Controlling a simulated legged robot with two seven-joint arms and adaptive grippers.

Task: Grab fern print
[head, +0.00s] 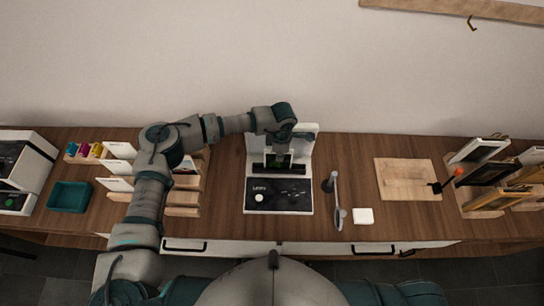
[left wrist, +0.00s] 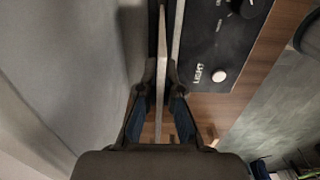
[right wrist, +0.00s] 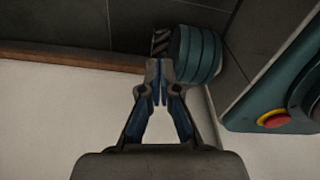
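A small dark card with a green picture, seemingly the fern print (head: 279,161), stands upright in the black-and-white light device (head: 279,197) in the middle of the table. The picture is too small to read clearly. My left gripper (head: 283,138) is above it, reaching down from the left. In the left wrist view a thin pale card edge (left wrist: 163,45) runs between the fingers of the left gripper (left wrist: 162,85), which look closed on it. My right gripper (right wrist: 160,80) is shut and empty, low near my own body.
A rack with white cards (head: 186,168) and a teal tray (head: 69,196) stand to the left. A metal arm-like tool (head: 337,199), a white square (head: 363,216), a wooden board (head: 408,179) and racked frames (head: 490,172) are to the right. A wall rises behind.

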